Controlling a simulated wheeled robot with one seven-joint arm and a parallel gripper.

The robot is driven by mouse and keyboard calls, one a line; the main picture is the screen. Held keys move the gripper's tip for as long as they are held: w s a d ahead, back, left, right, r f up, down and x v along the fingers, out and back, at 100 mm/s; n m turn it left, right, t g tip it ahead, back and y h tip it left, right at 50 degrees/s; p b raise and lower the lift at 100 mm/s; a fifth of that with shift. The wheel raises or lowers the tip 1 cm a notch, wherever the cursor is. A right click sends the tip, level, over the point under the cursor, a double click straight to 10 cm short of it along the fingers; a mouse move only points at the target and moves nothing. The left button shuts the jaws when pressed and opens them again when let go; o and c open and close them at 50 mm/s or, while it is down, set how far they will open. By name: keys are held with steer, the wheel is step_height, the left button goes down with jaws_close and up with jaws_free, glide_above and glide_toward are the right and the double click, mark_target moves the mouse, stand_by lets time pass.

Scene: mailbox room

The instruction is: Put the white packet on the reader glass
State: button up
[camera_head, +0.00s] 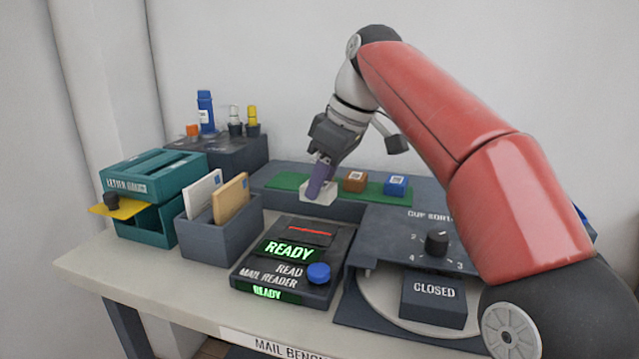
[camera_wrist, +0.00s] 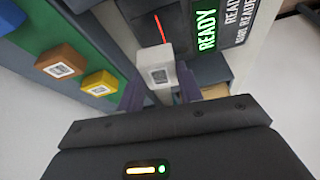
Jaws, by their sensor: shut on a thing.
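The white packet (camera_head: 317,194) is a small block held between the purple fingers of my gripper (camera_head: 321,182), in the air in front of the green mat (camera_head: 287,181). In the wrist view the white packet (camera_wrist: 157,52) shows a printed code on its face, between my gripper's fingers (camera_wrist: 160,88). The mail reader (camera_head: 290,262) lies in front and to the left of my gripper. Its dark glass (camera_head: 305,236) has a red line, and also shows in the wrist view (camera_wrist: 172,27). The packet is apart from the glass, which looks empty.
A brown packet (camera_head: 355,181) and a blue packet (camera_head: 396,186) stand on the mat. A yellow packet (camera_wrist: 100,83) shows in the wrist view. A grey envelope bin (camera_head: 221,238) stands left of the reader, a cup sorter (camera_head: 400,232) right. The reader shows green READY signs.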

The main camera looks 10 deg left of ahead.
mark_target(317, 201)
steer(key=shift+s+a+f+n, duration=0.3)
steer(key=shift+s+a+n, duration=0.1)
steer(key=shift+a+n, duration=0.15)
steer(key=shift+a+f, duration=0.15)
steer(key=shift+f, duration=0.1)
steer(key=shift+f+b, duration=1.15)
steer(key=shift+f, duration=0.75)
steer(key=shift+f, duration=0.25)
steer(key=shift+f, duration=0.35)
steer(key=o, duration=1.3)
